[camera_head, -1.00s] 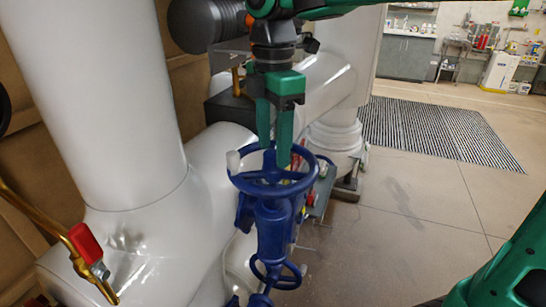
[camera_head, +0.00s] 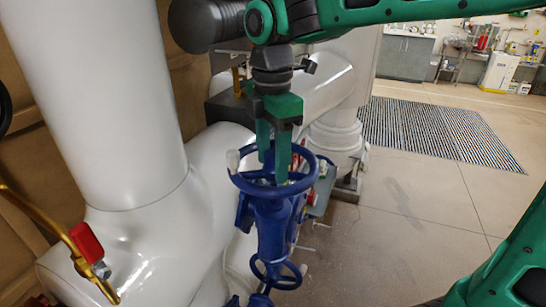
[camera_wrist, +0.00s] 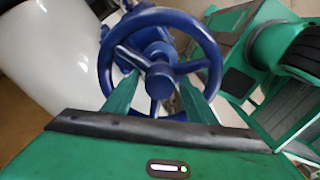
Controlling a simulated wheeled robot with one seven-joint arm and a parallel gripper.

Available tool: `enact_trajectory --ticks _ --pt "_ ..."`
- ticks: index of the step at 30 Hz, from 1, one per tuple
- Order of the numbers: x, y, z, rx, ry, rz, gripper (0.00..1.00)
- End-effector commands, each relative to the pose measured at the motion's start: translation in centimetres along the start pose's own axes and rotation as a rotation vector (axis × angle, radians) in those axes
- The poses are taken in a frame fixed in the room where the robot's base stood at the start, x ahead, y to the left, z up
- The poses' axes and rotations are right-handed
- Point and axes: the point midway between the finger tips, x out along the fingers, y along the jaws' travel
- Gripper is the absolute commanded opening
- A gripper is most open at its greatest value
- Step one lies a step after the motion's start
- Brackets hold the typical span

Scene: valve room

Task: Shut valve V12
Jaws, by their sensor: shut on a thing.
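A blue valve with a round spoked handwheel (camera_head: 262,189) stands upright in the middle of the head view. Its handwheel fills the upper middle of the wrist view (camera_wrist: 207,48). No V12 label is readable. My gripper (camera_head: 273,166) points down from above, with its two green fingers reaching into the wheel inside the rim. In the wrist view the fingers (camera_wrist: 158,84) lie on either side of the hub, among the spokes. The gripper is shut on the handwheel; the exact contact points are partly hidden.
A smaller blue handwheel (camera_head: 276,275) sits low on the same valve body. Thick white pipes (camera_head: 105,110) stand close on the left. A red-handled lever (camera_head: 87,243) is at lower left. Open floor (camera_head: 400,220) and a striped mat (camera_head: 440,132) lie to the right.

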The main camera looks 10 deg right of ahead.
Motion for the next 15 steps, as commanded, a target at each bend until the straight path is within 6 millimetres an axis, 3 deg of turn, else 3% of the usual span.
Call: enact_trajectory --ticks 8,15 --pt "-0.01 0.01 0.66 0.058 -0.003 -0.003 0.26" --pt "-0.05 -0.01 0.71 0.319 -0.003 -0.003 0.26"
